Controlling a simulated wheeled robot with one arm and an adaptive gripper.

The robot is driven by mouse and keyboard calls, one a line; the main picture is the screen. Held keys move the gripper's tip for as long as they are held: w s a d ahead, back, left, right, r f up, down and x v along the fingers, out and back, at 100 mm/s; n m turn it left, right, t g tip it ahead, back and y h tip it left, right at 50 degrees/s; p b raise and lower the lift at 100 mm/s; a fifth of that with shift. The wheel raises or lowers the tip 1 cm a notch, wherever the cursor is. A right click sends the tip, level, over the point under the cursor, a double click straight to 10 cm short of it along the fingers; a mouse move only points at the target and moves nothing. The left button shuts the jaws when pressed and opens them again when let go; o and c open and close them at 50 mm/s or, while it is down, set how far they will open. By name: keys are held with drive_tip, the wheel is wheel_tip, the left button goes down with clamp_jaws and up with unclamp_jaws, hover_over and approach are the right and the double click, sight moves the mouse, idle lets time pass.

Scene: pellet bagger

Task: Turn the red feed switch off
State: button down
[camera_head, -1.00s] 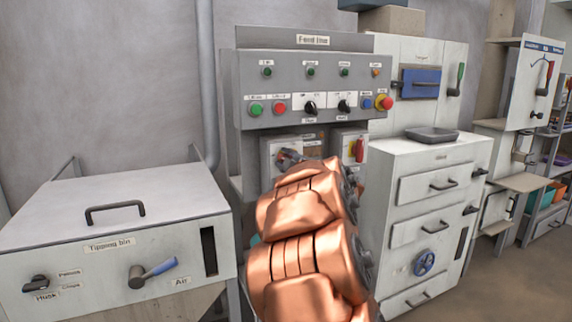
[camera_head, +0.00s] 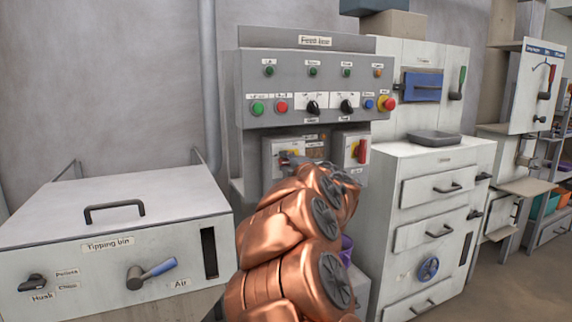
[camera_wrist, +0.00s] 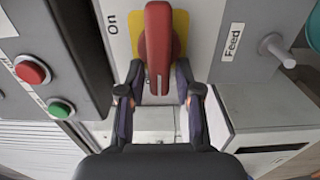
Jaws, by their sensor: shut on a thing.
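The red feed switch (camera_wrist: 158,35) fills the top middle of the wrist view. Its red handle sits on a yellow plate, with an "On" label beside one side and a "Feed" label (camera_wrist: 233,42) on the other. The handle lies sideways across the box, at right angles to the On–Feed line. My gripper (camera_wrist: 160,82) is shut on the handle, one finger at each side near its end. In the head view my gripper (camera_head: 289,160) is at the left switch box (camera_head: 270,170) under the feed line panel; it and my arm hide most of the handle.
A second switch box holds an upright red handle (camera_head: 362,151) just to the right. Above are green (camera_head: 257,108) and red (camera_head: 281,107) buttons and black knobs. A tipping bin (camera_head: 120,215) stands left, a drawer cabinet (camera_head: 430,170) right. A peg (camera_wrist: 276,48) sticks out near the Feed label.

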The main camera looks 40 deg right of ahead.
drive_tip(key=shift+d, duration=0.1)
drive_tip(key=c, duration=1)
unclamp_jaws()
drive_tip(key=shift+c, duration=0.2)
drive_tip(key=shift+s, duration=0.1)
drive_tip(key=v, duration=1.2)
